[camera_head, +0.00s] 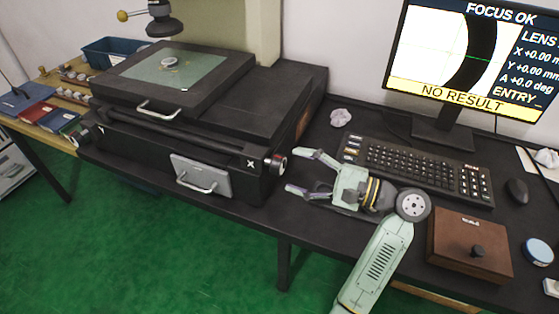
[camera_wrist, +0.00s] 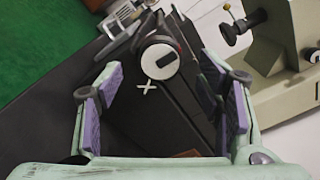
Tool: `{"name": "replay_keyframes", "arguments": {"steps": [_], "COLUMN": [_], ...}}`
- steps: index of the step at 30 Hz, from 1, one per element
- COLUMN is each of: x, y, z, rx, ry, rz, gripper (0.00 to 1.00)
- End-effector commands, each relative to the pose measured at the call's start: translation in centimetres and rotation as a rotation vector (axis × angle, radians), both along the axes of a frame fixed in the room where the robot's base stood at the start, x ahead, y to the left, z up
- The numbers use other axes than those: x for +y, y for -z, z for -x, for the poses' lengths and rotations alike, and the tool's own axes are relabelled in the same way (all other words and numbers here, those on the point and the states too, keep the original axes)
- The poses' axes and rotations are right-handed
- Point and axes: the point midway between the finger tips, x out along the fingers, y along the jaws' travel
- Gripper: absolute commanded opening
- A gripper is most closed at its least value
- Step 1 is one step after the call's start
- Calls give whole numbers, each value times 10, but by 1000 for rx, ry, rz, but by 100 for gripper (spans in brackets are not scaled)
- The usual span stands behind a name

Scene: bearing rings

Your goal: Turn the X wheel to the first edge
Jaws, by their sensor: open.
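The X wheel (camera_head: 276,163) is a dark knob with a light face and a red mark, at the right end of the rod on the measuring machine's front, by a white X label. In the wrist view the X wheel (camera_wrist: 160,60) faces me, between and beyond my fingertips, with the X below it. My gripper (camera_head: 306,173) is open and empty to the right of the wheel, its fingers pointing at it with a gap. In the wrist view my gripper (camera_wrist: 165,95) shows purple pads on both sides. The monitor (camera_head: 475,55) reads FOCUS OK, NO RESULT, X +0.00.
A glass stage (camera_head: 178,67) with a ring on it tops the machine. A keyboard (camera_head: 420,167), a wooden box (camera_head: 470,243) and a mouse (camera_head: 516,190) lie to the right. A handled grey plate (camera_head: 200,178) is on the machine's front.

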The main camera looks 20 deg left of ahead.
Motion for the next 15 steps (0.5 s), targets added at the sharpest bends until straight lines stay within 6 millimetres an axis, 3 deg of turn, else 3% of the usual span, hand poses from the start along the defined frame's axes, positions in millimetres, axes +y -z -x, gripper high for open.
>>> {"name": "replay_keyframes", "arguments": {"steps": [6, 15], "x": [37, 53], "y": [-2, 0], "z": [-1, -2], "rx": [0, -2], "ry": [-2, 1], "rz": [0, 1], "gripper": [61, 61]}}
